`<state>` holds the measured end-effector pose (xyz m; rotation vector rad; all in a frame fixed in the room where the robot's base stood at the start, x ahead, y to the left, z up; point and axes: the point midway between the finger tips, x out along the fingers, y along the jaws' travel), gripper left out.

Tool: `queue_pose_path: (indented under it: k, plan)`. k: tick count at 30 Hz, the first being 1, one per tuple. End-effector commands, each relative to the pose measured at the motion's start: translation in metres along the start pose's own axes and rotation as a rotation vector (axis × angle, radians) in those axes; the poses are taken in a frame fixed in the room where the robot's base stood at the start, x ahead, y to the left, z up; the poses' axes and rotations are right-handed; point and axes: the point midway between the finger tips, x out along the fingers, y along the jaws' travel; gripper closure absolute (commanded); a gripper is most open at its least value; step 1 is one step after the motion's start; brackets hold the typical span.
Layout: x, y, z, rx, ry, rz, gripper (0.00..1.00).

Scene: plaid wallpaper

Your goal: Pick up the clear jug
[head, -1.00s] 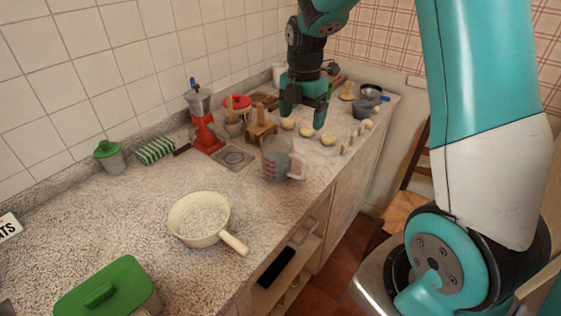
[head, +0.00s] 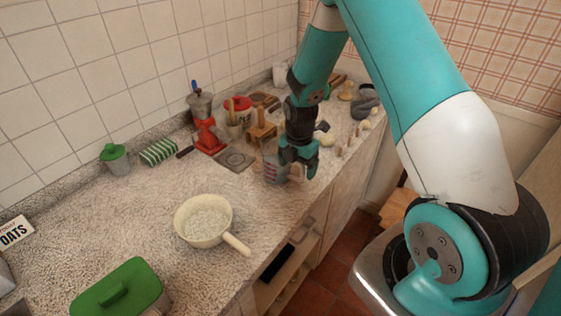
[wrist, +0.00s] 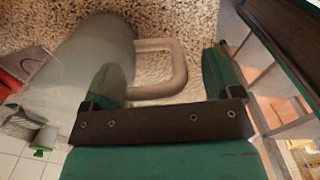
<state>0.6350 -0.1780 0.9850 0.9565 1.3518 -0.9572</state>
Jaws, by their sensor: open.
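The clear jug (head: 270,172) with red markings stands upright on the counter, partly hidden behind my gripper (head: 298,170) in the head view. My gripper is open and empty, pointing down at the jug's right side. In the wrist view the jug's cloudy body (wrist: 88,65) fills the left, and its handle (wrist: 178,72) reaches into the gap between the two fingers of my gripper (wrist: 165,82). The left finger overlaps the jug's body in that view. I cannot tell whether it touches.
A cream saucepan (head: 203,221) stands in front on the speckled counter (head: 130,220). A red-based grinder (head: 207,135), a wooden block (head: 261,137) and dough balls lie behind. A green-lidded dish (head: 120,290) is front left. The counter's front edge is close right of the jug.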

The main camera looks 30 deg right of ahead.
Motion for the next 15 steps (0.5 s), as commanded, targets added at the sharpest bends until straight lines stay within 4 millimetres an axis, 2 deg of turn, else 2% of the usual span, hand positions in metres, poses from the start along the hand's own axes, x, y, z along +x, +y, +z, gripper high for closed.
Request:
queue_pose_path:
  k: [7, 13, 14, 15]
  plan:
    - [0.0016, 0.0005, 0.0001, 0.0, -0.001, 0.002, 0.18]
    - [0.0015, 0.0004, 0.0001, 0.0, -0.001, 0.001, 0.64]
    - [0.0014, 0.0004, 0.0001, 0.0, -0.001, 0.001, 0.7]
    - [0.0009, 0.0008, 0.0003, 0.0, -0.001, 0.002, 0.7]
